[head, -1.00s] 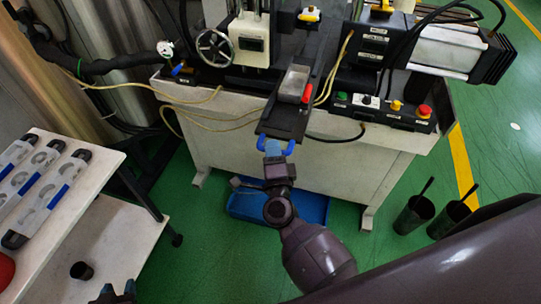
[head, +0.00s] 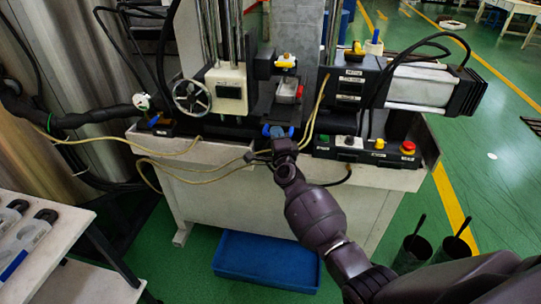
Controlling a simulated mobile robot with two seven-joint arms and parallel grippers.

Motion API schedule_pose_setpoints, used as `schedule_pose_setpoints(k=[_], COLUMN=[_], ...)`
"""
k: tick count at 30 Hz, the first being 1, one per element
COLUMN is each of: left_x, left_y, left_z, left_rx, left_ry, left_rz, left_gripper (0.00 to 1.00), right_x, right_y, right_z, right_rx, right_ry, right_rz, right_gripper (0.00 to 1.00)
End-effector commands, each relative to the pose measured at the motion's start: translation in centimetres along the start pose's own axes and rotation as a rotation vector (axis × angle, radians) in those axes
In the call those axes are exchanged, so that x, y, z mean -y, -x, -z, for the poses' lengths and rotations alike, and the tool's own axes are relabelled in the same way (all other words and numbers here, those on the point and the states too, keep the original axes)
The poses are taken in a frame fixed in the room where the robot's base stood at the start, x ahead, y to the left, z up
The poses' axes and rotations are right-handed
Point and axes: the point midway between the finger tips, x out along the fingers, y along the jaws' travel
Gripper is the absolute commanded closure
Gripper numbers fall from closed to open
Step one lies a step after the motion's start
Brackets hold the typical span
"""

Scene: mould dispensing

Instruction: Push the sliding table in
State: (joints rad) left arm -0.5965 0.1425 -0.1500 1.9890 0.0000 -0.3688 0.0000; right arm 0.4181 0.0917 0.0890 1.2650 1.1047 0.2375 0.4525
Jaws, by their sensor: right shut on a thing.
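The sliding table (head: 264,105) is a dark plate on the machine, under the column and level with the bench top. It carries a grey mould box (head: 287,90) with a red part on its right side. The blue handle (head: 268,131) is at the table's front edge. My right gripper (head: 279,137) is shut on this handle, and my wrist hides part of it and the table's front. The table sits back in the machine, with little of it past the bench's front edge. My left gripper is out of view.
A white handwheel (head: 191,97) stands left of the table, and a control panel with buttons (head: 371,147) right of it. Yellow hoses (head: 205,149) cross the bench front. A blue bin (head: 266,262) lies on the floor below. A white shelf (head: 55,240) is at left.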

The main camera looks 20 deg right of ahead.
Motion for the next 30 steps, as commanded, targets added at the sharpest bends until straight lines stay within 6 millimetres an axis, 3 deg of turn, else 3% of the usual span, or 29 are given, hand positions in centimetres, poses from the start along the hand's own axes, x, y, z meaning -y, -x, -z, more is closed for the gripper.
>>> schedule_pose_setpoints(k=[1,4,10,26,27,30], left_x=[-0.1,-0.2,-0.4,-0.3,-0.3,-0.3], left_y=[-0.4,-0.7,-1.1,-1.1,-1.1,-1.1], left_z=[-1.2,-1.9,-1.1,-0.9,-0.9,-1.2], left_rx=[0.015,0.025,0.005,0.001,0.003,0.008], left_ry=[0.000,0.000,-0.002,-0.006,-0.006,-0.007], left_rz=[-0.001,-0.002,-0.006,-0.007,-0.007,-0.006], left_gripper=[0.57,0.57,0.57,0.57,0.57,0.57], right_x=[-0.7,-0.9,-1.0,-0.7,-0.7,-0.7], right_y=[-1.0,-2.5,-4.5,-5.4,-5.4,-5.4], right_z=[0.4,1.1,1.9,2.4,2.4,2.4], right_rx=[-0.002,-0.001,-0.002,-0.003,-0.003,-0.003], right_ry=[0.004,0.002,0.001,0.001,0.001,0.001], right_rz=[0.000,-0.001,0.001,0.005,0.005,0.005], right_gripper=[1.00,1.00,1.00,1.00,0.80,0.65])
